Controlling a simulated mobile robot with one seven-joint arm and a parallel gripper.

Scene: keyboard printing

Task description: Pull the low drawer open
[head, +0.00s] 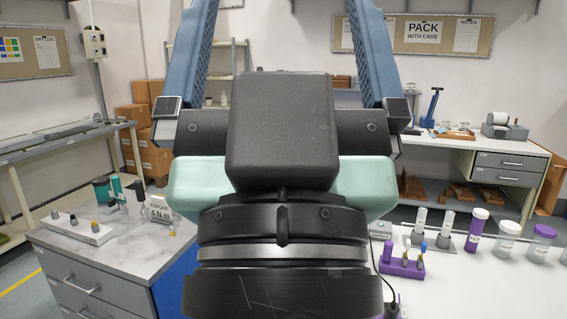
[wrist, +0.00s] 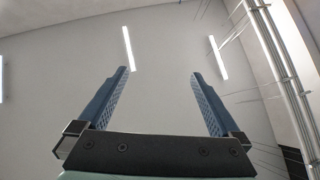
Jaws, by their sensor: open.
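Two drawer units are in the head view, and I cannot tell which one holds the low drawer meant. The grey cabinet at lower left has an upper drawer (head: 102,286) and a lower drawer (head: 64,298), partly cut off by the frame. The desk at right has an upper drawer (head: 510,162) and a lower drawer (head: 505,178). All look shut. My gripper (head: 282,12) is open and empty, raised close before the head camera with its blue fingers pointing up, apart from every drawer. In the wrist view the fingers (wrist: 159,73) stand wide apart against the ceiling.
A white table (head: 500,285) at lower right bears a purple holder (head: 402,264) and several capped jars. The marble top (head: 130,250) of the left cabinet bears small bottles and a rack. A bench (head: 60,150) stands at far left. My arm hides the middle.

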